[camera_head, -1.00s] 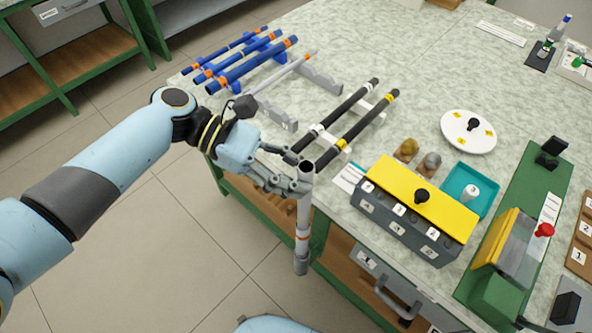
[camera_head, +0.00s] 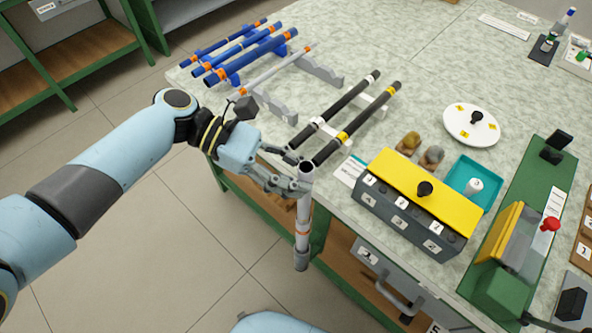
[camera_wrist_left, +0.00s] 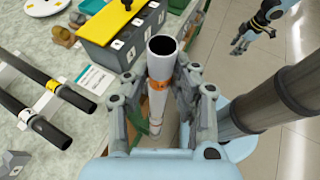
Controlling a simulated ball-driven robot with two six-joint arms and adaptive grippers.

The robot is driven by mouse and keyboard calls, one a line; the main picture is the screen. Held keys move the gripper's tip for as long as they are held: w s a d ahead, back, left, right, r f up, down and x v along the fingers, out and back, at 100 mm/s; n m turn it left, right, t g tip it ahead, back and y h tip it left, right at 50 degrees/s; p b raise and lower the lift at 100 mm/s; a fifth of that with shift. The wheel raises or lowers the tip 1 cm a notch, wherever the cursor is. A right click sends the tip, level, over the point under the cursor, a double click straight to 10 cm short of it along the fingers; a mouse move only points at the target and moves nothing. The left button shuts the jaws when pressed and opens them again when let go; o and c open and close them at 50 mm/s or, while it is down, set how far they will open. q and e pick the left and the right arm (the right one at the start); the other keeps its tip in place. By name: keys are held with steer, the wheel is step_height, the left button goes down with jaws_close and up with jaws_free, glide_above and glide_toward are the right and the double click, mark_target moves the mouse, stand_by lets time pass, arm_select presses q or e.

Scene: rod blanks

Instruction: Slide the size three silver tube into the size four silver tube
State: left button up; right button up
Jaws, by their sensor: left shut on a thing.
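My left gripper (camera_head: 299,184) is shut on a silver tube (camera_head: 303,213) with an orange band and holds it upright, just off the table's front edge. In the left wrist view the tube (camera_wrist_left: 161,62) shows its open, hollow upper end between the fingers. A thinner silver tube (camera_head: 275,72) with an orange mark near its far end lies on a grey rack (camera_head: 276,105) on the table. No size numbers can be read on either tube. My right gripper (camera_wrist_left: 240,42) shows small at the upper right of the left wrist view, away from the held tube; its jaw state is unclear.
Blue rods (camera_head: 250,60) lie on a blue rack at the back left. Two black rods (camera_head: 360,122) rest on a white rack. A grey box with a yellow top (camera_head: 400,183), a teal tray (camera_head: 485,173) and a green fixture (camera_head: 522,235) fill the right. Floor is clear left of the table.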

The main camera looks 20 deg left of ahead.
arm_select(q)
steer(key=shift+f+b, duration=0.55)
steer(key=shift+f, duration=0.3)
steer(key=o, duration=0.9)
steer(key=shift+o, duration=0.2)
steer(key=v, duration=1.2)
steer(key=shift+w, duration=0.1)
